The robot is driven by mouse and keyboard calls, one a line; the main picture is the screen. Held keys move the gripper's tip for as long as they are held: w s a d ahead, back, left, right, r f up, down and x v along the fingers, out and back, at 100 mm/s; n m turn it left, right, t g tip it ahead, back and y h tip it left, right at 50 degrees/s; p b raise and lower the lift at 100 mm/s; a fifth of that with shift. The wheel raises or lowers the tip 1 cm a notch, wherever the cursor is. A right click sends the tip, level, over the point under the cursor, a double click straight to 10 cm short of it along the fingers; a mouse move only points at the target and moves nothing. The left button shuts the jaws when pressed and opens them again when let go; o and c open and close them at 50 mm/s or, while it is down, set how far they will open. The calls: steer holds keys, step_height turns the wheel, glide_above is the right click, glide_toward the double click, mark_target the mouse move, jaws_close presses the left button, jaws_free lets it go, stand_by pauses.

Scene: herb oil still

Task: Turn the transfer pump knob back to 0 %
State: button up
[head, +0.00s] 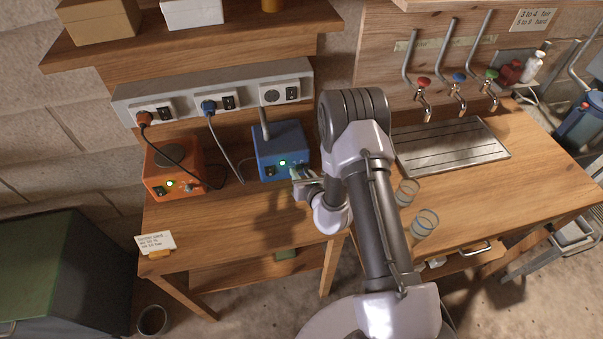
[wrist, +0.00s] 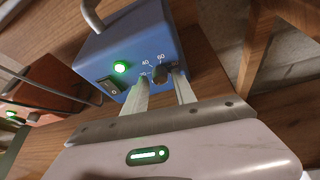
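The blue box (head: 280,152) with a grey pipe on top stands on the wooden bench, and I take it for the transfer pump. Its front shows in the wrist view (wrist: 135,45) with a lit green lamp (wrist: 121,67), a black rocker switch (wrist: 111,86) and a dark knob (wrist: 160,74). The numbers 40 and 60 are readable around the knob; its pointer is not clear. My gripper (wrist: 161,80) is open, one fingertip on each side of the knob, with small gaps seeming to show. In the head view my gripper (head: 297,177) is at the box's front, partly hidden.
An orange box (head: 172,168) with a round dark top and green lamp stands left. A socket strip (head: 215,92) with plugged cables runs above. Right are taps over a drain tray (head: 450,146) and two glasses (head: 424,222).

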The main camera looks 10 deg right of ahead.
steer(key=shift+o, duration=0.4)
steer(key=p+v, duration=0.3)
steer(key=v, duration=1.4)
steer(key=shift+s+r, duration=0.15)
steer(key=shift+r, duration=0.05)
